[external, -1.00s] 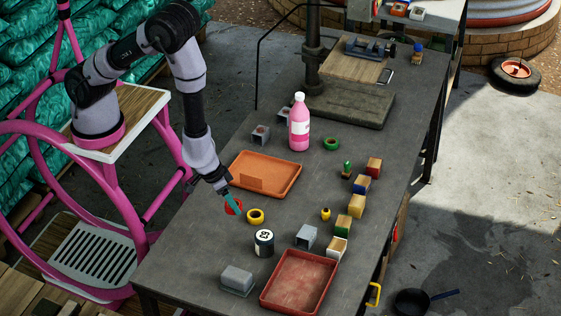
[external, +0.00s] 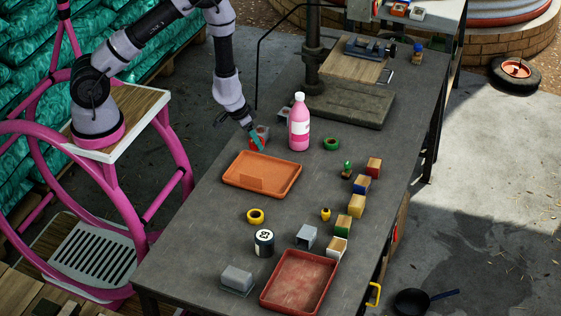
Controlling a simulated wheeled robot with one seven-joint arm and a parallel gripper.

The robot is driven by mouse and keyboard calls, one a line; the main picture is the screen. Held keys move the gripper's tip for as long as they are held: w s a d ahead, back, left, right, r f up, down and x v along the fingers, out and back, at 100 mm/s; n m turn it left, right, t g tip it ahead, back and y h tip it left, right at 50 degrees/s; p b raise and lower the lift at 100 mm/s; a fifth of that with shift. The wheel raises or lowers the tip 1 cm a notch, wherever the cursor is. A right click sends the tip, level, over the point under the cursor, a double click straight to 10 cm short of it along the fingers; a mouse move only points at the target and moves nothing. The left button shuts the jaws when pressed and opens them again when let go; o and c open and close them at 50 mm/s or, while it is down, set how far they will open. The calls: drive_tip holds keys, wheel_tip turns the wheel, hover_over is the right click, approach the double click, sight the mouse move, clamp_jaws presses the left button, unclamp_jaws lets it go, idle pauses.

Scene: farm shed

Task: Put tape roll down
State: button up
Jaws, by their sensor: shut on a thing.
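My gripper (external: 256,140) is over the far left part of the table, just beyond the orange tray, with its teal fingers pointing down. It is shut on a red tape roll (external: 263,131), which is small here and partly hidden by the fingers and mixed with a grey block behind. I cannot tell whether the roll touches the table. A yellow tape roll (external: 256,216) lies flat in front of the orange tray. A green tape roll (external: 332,143) lies right of the pink bottle.
An orange tray (external: 289,187) is just in front of my gripper. A pink bottle (external: 299,128) stands close to its right. A dark tin (external: 264,243), a red tray (external: 327,287) and several blocks stand nearer the front and right. The table's middle is mostly clear.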

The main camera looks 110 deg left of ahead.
sight(259, 167)
wheel_tip(259, 167, down, 9)
drive_tip(key=shift+r, duration=0.1)
idle(0.3)
drive_tip(key=shift+f, duration=0.2)
drive_tip(key=o, duration=1.4)
drive_tip(key=shift+c, duration=0.2)
drive_tip(key=shift+r, duration=0.3)
drive_tip(key=v, duration=1.2)
